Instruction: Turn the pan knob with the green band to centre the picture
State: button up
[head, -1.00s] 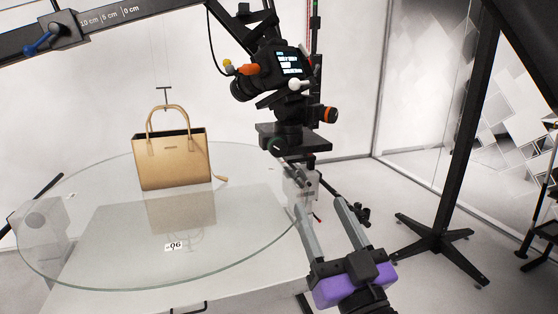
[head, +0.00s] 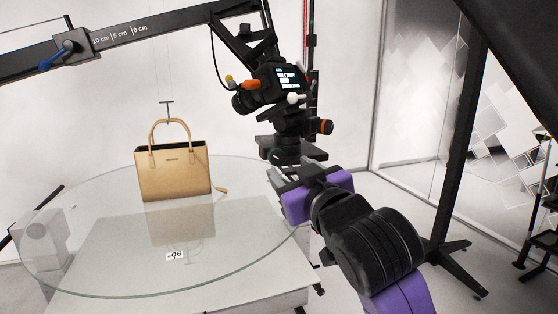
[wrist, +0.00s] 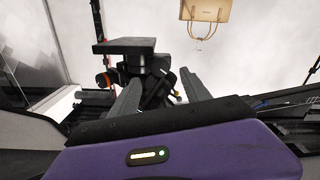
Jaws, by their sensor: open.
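The pan knob (head: 277,156) is small and dark with a thin green ring, low on the camera mount in the head view. My gripper (head: 283,172) is open and empty, its grey fingers just below and beside this knob; I cannot tell whether they touch it. In the wrist view, the gripper (wrist: 162,84) has dark mount parts between its fingers, and no green band is clear there. The camera (head: 275,88) sits on the mount with a lit screen too small to read. The tan handbag (head: 173,174) stands upright on the glass turntable (head: 100,272).
An orange-banded knob (head: 325,127) sits on the mount's right side, with a white-tipped handle (head: 293,98) above. A black arm with a scale (head: 120,33) crosses the upper left. A black stand (head: 447,180) rises at right.

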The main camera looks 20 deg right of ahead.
aim_at(279, 159)
jog(key=w+p, duration=0.1)
jog(key=w, duration=0.6)
jog(key=shift+w, duration=0.2)
grip_shut()
